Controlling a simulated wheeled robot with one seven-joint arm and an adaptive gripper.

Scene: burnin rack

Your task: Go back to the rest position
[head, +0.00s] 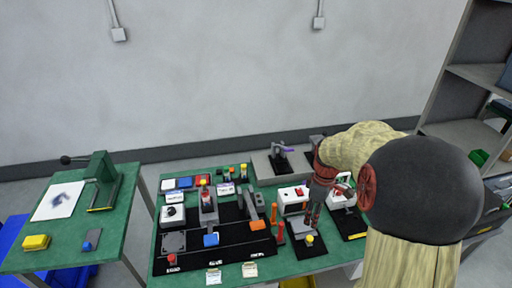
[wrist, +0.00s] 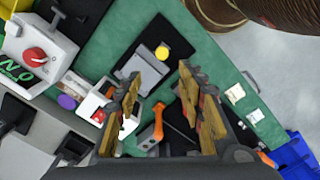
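My gripper (head: 312,216) hangs over the right part of the green bench (head: 180,258) in the head view, with my arm reaching in from the right. In the wrist view my gripper (wrist: 159,76) shows two apart fingers with nothing between them, so it is open and empty. Below the fingers are a black plate with a yellow knob (wrist: 161,53) and a grey block. The knob (head: 309,240) also shows in the head view, just below my gripper. The gap between my fingertips and the bench cannot be judged exactly.
A white box with a red switch (head: 293,200) stands close left of my gripper. A white device with a red knob (wrist: 35,55) is at the wrist view's upper left. A black fixture board (head: 232,238) lies further left.

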